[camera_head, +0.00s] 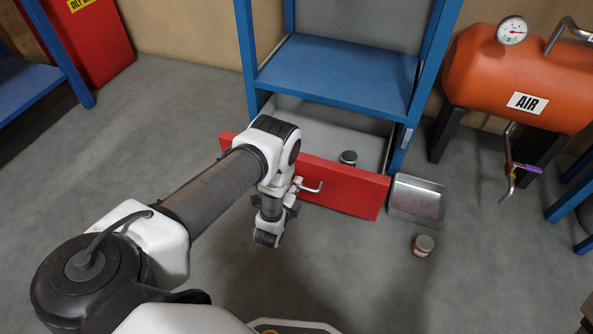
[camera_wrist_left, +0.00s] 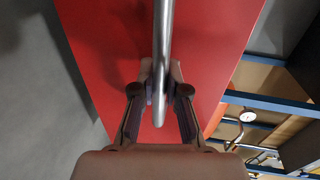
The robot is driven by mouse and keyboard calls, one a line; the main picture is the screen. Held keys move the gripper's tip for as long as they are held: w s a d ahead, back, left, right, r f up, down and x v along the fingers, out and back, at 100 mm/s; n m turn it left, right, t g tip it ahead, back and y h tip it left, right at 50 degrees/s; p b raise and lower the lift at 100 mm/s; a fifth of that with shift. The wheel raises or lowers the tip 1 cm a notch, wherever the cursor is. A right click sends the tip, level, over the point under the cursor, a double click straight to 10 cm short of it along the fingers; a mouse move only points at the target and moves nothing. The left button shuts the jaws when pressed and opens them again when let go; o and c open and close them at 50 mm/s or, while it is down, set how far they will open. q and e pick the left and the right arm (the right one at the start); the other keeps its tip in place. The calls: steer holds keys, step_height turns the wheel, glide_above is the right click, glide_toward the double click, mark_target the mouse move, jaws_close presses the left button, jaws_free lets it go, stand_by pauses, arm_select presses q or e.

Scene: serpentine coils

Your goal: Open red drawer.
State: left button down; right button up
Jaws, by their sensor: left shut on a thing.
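The red drawer (camera_head: 350,191) sits low in a blue-framed unit and stands partly out, with its grey inside showing behind the front. A metal bar handle (camera_head: 313,187) is on its front. My left gripper (camera_head: 294,187) is at the handle, in front of the drawer face. In the left wrist view, the fingers (camera_wrist_left: 160,92) are shut on the handle (camera_wrist_left: 163,45), one on each side, with the red front (camera_wrist_left: 95,30) behind. My left arm hides part of the drawer's left side. My right gripper is not in view.
A small can (camera_head: 348,157) is inside the drawer. A metal tray (camera_head: 417,200) lies on the floor by the drawer's right end, with another can (camera_head: 423,246) in front of it. An orange air tank (camera_head: 510,75) stands at right. The floor before the drawer is clear.

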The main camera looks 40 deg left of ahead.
arm_select(q)
steer(key=c, duration=1.2)
jaws_free()
steer(key=v, duration=1.2)
